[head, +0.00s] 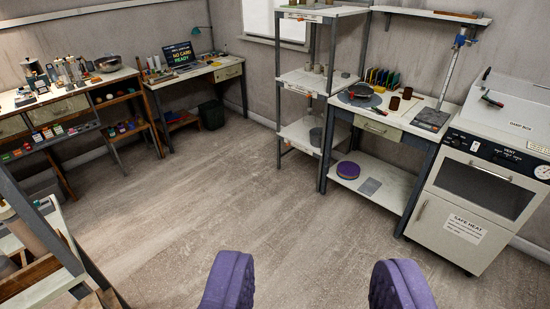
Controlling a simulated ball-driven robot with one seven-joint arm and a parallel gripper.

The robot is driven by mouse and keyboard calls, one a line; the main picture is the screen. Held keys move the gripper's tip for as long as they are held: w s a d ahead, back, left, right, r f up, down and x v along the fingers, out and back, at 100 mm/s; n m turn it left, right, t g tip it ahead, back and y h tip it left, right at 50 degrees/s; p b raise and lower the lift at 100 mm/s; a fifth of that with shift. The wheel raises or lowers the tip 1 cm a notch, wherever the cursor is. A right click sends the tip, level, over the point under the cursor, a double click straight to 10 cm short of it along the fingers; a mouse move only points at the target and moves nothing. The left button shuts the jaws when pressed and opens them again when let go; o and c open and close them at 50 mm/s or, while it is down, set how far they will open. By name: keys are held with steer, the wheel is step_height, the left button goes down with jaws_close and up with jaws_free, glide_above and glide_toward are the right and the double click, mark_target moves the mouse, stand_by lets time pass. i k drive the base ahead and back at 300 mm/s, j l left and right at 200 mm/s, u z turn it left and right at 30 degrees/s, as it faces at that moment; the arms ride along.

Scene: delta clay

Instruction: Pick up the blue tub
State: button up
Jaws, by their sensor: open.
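My gripper (314,268) shows at the bottom of the head view, its two purple padded fingers wide apart with only floor visible between them. No blue tub can be picked out for sure. Several small coloured tubs (47,133) stand on the shelf under the left bench, far from my gripper. Some of them look blue, but they are too small to tell apart. A round purple thing (348,169) lies on the low shelf of the right workbench, apart from my gripper.
Open wooden floor (200,200) fills the middle. The left bench (95,82), a laptop desk (190,75) and a tall rack (315,85) line the room. A white oven cabinet (455,215) stands at right. A shelf frame (75,250) is close at lower left.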

mark_target(131, 126)
steer(key=i+l+z, duration=0.2)
steer(key=i+z, duration=0.6)
steer(key=i+u, duration=0.45)
steer(key=i+l+u, duration=0.25)
steer(key=i+u, duration=0.2)
steer(key=i, duration=0.15)
steer(key=i+j+u, duration=0.25)
steer(key=i+u, duration=1.15)
steer(key=i+l+u, duration=0.2)
steer(key=i, duration=2.25)
steer(key=j, duration=0.1)
